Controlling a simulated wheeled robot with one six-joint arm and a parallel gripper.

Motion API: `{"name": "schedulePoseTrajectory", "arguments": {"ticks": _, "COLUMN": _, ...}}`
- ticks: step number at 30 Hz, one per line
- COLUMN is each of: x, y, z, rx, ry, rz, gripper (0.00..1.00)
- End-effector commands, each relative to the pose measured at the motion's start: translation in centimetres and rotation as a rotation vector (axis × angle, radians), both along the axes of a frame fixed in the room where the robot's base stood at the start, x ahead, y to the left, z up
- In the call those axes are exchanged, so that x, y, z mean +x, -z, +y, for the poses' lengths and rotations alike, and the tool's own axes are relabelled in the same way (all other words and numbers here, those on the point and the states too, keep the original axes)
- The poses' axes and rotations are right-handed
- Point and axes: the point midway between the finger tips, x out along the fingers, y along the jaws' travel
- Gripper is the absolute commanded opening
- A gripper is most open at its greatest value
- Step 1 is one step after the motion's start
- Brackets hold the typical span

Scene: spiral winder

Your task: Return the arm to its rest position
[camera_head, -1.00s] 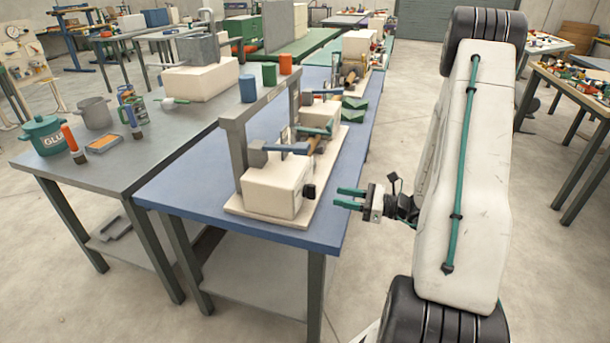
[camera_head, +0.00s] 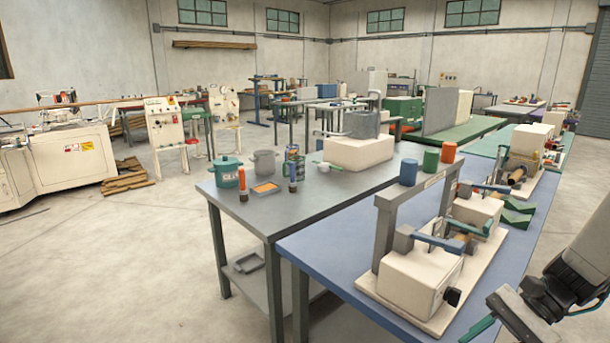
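My arm enters from the right edge, and my gripper (camera_head: 482,327) is at the lower right, past the front right of the blue table (camera_head: 335,262). One teal finger shows; the other cannot be made out clearly, so its opening is unclear. I see nothing held in it. The spiral winder (camera_head: 418,285) stands on the blue table, left of my gripper and apart from it in the picture. It has cream blocks, a grey frame and blue levers on a cream board.
A grey table (camera_head: 240,205) adjoins on the left, with a teal glue pot (camera_head: 228,175), a grey pot (camera_head: 265,163) and a cream block (camera_head: 358,152). Blue (camera_head: 408,172), green (camera_head: 430,160) and orange (camera_head: 448,152) cups stand beyond the winder. Open floor lies at left.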

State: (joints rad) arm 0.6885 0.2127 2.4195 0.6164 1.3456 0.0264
Motion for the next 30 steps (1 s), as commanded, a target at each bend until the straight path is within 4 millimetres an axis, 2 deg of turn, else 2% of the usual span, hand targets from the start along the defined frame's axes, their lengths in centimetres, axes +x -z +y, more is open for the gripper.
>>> {"name": "schedulePoseTrajectory", "arguments": {"ticks": 1, "x": -0.7, "y": -1.1, "z": 0.7, "rx": -0.070, "ry": -0.090, "rz": -0.035, "gripper": 0.36}}
{"name": "schedulePoseTrajectory", "arguments": {"ticks": 6, "x": -3.2, "y": -3.8, "z": 2.0, "rx": -0.284, "ry": -0.361, "rz": -0.139, "gripper": 0.36}}
{"name": "schedulePoseTrajectory", "arguments": {"ticks": 15, "x": -6.3, "y": -8.8, "z": 3.4, "rx": -0.638, "ry": -0.758, "rz": -0.378, "gripper": 0.36}}
{"name": "schedulePoseTrajectory", "arguments": {"ticks": 19, "x": -7.4, "y": -11.0, "z": 4.2, "rx": -0.761, "ry": -0.880, "rz": -0.501, "gripper": 0.36}}
{"name": "schedulePoseTrajectory", "arguments": {"ticks": 24, "x": -8.4, "y": -13.2, "z": 6.0, "rx": -0.833, "ry": -0.958, "rz": -0.646, "gripper": 0.36}}
{"name": "schedulePoseTrajectory", "arguments": {"ticks": 30, "x": -8.7, "y": -14.3, "z": 7.3, "rx": -0.847, "ry": -0.996, "rz": -0.725, "gripper": 0.36}}
